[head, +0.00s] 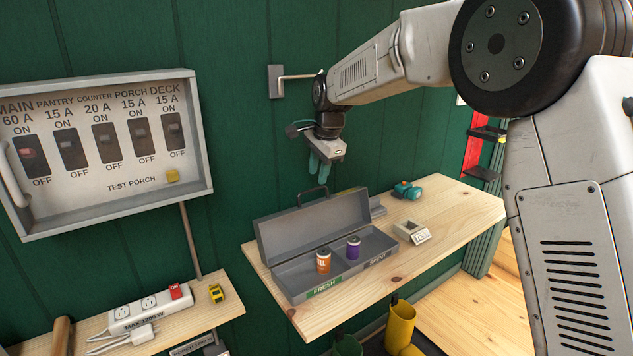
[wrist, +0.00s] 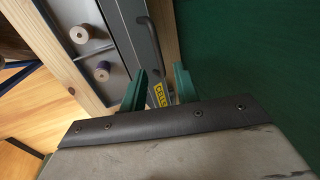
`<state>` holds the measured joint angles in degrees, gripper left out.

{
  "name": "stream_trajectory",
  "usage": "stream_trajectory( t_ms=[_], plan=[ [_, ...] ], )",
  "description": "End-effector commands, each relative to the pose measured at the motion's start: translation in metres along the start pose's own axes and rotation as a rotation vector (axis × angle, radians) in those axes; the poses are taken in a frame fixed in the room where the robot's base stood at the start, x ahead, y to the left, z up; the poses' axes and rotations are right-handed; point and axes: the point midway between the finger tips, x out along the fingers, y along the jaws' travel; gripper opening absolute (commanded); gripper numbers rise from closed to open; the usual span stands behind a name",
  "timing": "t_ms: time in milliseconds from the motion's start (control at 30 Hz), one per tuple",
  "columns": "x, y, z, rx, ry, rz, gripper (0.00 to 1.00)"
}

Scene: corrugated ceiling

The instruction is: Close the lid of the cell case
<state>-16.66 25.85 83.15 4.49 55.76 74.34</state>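The grey cell case (head: 335,272) sits on the wooden shelf with its lid (head: 318,228) standing open, leaning up at the back. The lid has a dark handle (head: 313,192) on its upper edge. An orange cell (head: 323,260) stands in the FRESH side and a purple cell (head: 353,247) in the SPENT side. My gripper (head: 318,168) points down above the lid, near its handle. In the wrist view, its green fingers (wrist: 161,76) are apart with nothing between them. The lid (wrist: 122,28), handle (wrist: 152,45) and both cells show there from above.
The wooden shelf (head: 450,215) also holds a small TEST box (head: 410,232) and a teal object (head: 406,190) right of the case. The green wall is close behind. A wall switch panel (head: 105,150) is at left, above a power strip (head: 150,308). Yellow boots (head: 400,325) stand below.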

Motion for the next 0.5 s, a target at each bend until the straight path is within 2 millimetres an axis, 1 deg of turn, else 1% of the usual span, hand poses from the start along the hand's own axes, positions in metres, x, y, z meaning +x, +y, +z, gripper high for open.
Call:
stream_trajectory(
  t_ms=[33,100,200,333,500],
  plan=[
    [0.009,0.0,0.0,0.0,-0.001,0.002,0.31],
    [0.019,0.001,0.0,-0.001,-0.001,0.003,0.31],
    [0.03,0.001,0.0,-0.001,0.0,0.002,0.31],
    [0.037,0.001,0.0,-0.002,0.0,0.001,0.31],
    [0.038,0.0,0.0,-0.002,0.0,0.0,0.31]
  ],
)
